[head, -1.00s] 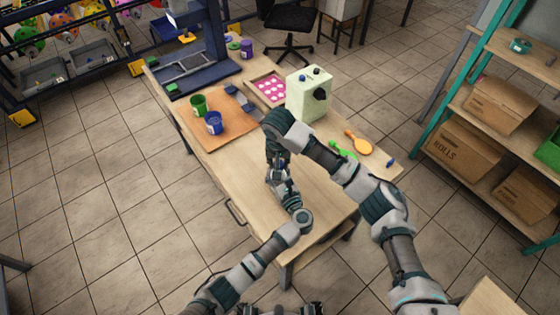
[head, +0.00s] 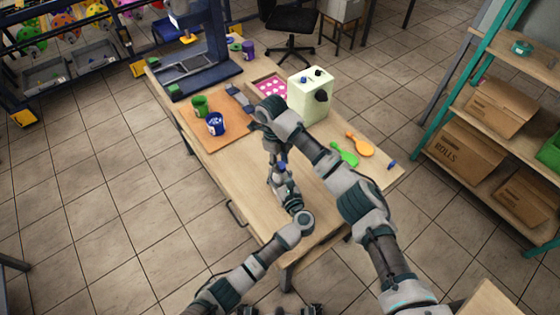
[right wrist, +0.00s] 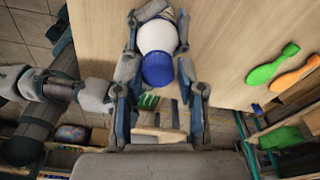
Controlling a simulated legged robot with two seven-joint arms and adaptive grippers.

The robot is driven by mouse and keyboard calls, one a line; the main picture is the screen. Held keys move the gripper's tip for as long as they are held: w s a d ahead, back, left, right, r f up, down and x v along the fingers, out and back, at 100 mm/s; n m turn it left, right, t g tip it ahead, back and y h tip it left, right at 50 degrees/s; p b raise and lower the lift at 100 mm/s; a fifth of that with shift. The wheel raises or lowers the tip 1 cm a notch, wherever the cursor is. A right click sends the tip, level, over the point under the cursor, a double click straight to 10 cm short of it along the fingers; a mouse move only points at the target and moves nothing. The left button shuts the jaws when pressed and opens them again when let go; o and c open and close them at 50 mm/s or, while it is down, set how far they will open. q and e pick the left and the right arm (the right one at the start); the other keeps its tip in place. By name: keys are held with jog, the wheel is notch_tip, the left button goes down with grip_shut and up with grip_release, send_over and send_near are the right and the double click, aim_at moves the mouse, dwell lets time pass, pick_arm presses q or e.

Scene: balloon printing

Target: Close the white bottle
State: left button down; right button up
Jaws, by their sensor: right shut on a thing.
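The white bottle (right wrist: 157,37) shows in the right wrist view with a blue cap (right wrist: 158,70) in front of it, nearer the camera. My right gripper (right wrist: 159,62) has its fingers on both sides of the cap and is shut on it. The cap overlaps the bottle's end; I cannot tell how tightly it sits. In the head view, the blue cap (head: 281,166) is a small spot below my right gripper (head: 278,160). My left gripper (head: 281,181) comes in from below and holds the bottle, which is mostly hidden by the arms there.
The wooden table (head: 220,170) has bare room at the left front. A blue cup (head: 215,125) and a green cup (head: 200,106) stand on an orange board.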

pick_arm(q)
jog(key=shift+a, duration=0.1)
pick_arm(e)
jog(key=shift+w+d, duration=0.1)
jog(key=o, duration=0.7)
jog(key=shift+c, duration=0.2)
